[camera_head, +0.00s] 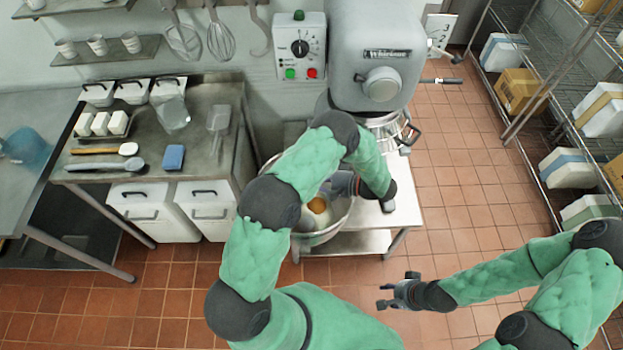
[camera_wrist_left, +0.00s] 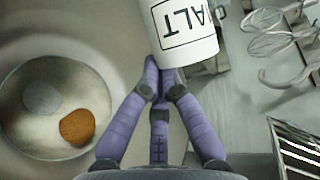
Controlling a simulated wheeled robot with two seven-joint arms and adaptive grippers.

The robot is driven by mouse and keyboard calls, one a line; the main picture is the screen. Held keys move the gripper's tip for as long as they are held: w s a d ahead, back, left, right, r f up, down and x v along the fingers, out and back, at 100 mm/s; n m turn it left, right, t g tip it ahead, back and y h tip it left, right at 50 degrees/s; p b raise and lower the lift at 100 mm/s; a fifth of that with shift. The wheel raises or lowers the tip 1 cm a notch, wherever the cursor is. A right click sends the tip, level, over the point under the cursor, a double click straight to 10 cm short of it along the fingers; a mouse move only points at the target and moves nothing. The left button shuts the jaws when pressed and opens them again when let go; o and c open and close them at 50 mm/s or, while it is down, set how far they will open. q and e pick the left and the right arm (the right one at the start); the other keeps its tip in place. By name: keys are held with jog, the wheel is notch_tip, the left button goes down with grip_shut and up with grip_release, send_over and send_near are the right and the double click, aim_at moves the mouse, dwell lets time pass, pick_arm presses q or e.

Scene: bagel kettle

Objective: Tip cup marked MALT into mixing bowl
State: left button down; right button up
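The white cup marked MALT (camera_wrist_left: 190,48) is at the top of the left wrist view, its black framed letters turned around and its upper part cut off. My left gripper (camera_wrist_left: 160,78) has its purple fingers drawn together against the cup's edge and holds it beside the bowl. The mixing bowl (camera_wrist_left: 115,25) holds a brown heap and a greyish-white heap. In the head view the bowl (camera_head: 338,228) stands on a low table, partly covered by my left arm. My left gripper (camera_head: 343,184) reaches over it there; I cannot make out the cup. My right gripper (camera_head: 392,292) is open and empty above the floor.
A large grey mixer (camera_head: 375,60) stands just behind the bowl. A steel bench (camera_head: 150,150) with tools and bins is at left; wire shelving (camera_head: 545,110) with boxes is at right. Whisks (camera_head: 220,40) hang on the wall. The tiled floor between is clear.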

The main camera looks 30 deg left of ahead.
pick_arm(q)
jog(key=n+t+p, duration=0.1)
jog(key=n, duration=0.1)
jog(key=r+n+t+h+p, duration=0.1)
jog(key=n+p, duration=0.1)
jog(key=n, duration=0.1)
jog(key=n+t+h+p, duration=0.1)
jog(key=n+t+p, duration=0.1)
jog(key=n, duration=0.1)
jog(key=shift+s+r, duration=0.3)
jog(key=shift+s, duration=0.05)
jog(key=shift+n+t+h, duration=0.3)
jog(key=shift+n+t, duration=0.5)
jog(key=shift+n, duration=0.1)
jog(key=s+a, duration=0.1)
jog(key=s, duration=0.1)
jog(key=s+a+r+p, duration=0.1)
jog(key=s+a, duration=0.1)
jog(key=shift+a+p, duration=0.25)
jog(key=shift+p, duration=0.05)
jog(key=s+a+n+t+b, duration=0.1)
jog(key=s+a+n+t, duration=0.1)
jog(key=s+a, duration=0.3)
jog(key=shift+s+a+r+n+t+b, duration=0.25)
jog(key=shift+s+r+n+t+b, duration=0.2)
jog(key=shift+s, duration=0.2)
